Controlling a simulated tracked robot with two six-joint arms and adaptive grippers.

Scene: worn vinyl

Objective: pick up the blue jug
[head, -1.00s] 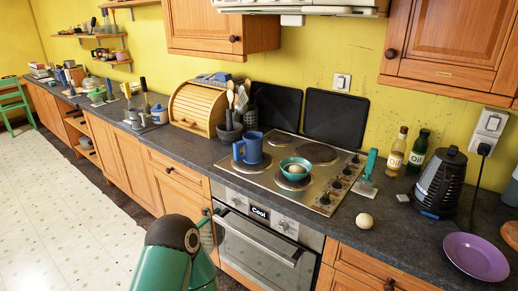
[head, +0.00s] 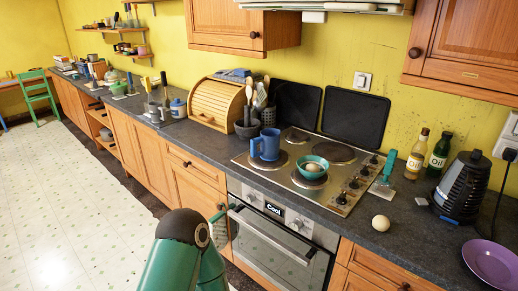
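The blue jug (head: 266,146) stands upright on the left part of the steel stovetop, its handle toward the left. A teal bowl (head: 312,166) with a pale round item in it stands just right of it. My green and black arm rises from the bottom edge, left of centre, in front of the oven. A small part of what looks like my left gripper (head: 219,229) shows beside the arm's dark joint, low in front of the cabinets and well apart from the jug. Its fingers are mostly hidden. My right gripper is out of view.
Behind the jug are a utensil pot (head: 249,128), a wooden bread box (head: 216,102) and dark panels (head: 355,116). An egg-like ball (head: 380,223), spatula (head: 383,178), oil bottles (head: 417,154), black kettle (head: 463,186) and purple plate (head: 492,262) are right. Counter left of the stove is partly clear.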

